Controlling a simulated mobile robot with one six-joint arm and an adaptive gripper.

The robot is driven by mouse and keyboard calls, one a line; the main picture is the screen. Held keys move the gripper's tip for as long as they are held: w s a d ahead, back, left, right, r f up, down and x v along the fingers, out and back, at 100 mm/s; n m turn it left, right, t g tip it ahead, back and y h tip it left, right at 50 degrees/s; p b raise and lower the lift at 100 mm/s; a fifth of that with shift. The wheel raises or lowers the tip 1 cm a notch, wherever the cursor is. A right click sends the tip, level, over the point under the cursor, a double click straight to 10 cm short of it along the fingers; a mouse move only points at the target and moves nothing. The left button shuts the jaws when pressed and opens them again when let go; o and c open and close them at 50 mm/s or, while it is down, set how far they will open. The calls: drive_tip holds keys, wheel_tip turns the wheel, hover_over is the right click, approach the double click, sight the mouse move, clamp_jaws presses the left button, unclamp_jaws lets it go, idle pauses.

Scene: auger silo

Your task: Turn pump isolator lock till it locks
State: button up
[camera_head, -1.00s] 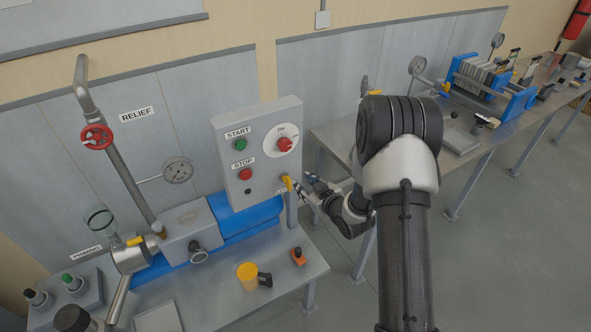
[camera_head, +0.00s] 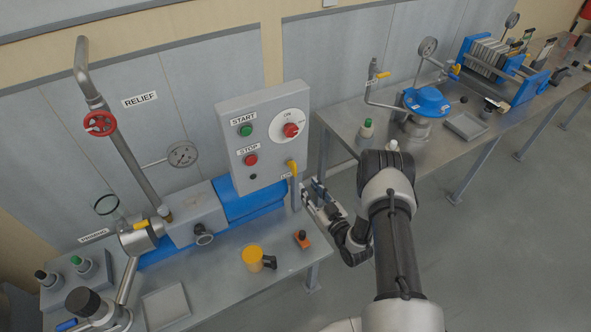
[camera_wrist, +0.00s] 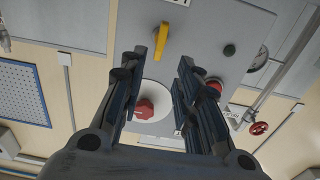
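The grey control panel (camera_head: 262,135) stands on the near bench. A yellow lever (camera_head: 292,167) sits at its lower right, above a small label too blurred to read fully. A red rotary knob (camera_head: 290,130) on a white disc is above it. My gripper (camera_head: 317,192) is just right of and below the lever, apart from it. In the wrist view my gripper (camera_wrist: 162,62) is open and empty, its fingers spread. There the yellow lever (camera_wrist: 162,41) stands nearly upright beyond the fingertips, and the red knob (camera_wrist: 146,108) shows between the fingers.
The green start button (camera_head: 246,130) and red stop button (camera_head: 250,160) are on the panel's left. A yellow mug (camera_head: 252,258) and an orange item (camera_head: 302,240) stand on the bench below. A second bench (camera_head: 345,122) is at the right, with floor between.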

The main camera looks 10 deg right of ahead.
sight(296, 170)
drive_tip(key=b+x, duration=0.1)
drive_tip(key=x, duration=0.9)
drive_tip(key=shift+w+a+f, duration=0.1)
drive_tip(key=shift+w, duration=0.25)
drive_tip(key=shift+c, duration=0.5)
clamp_jaws()
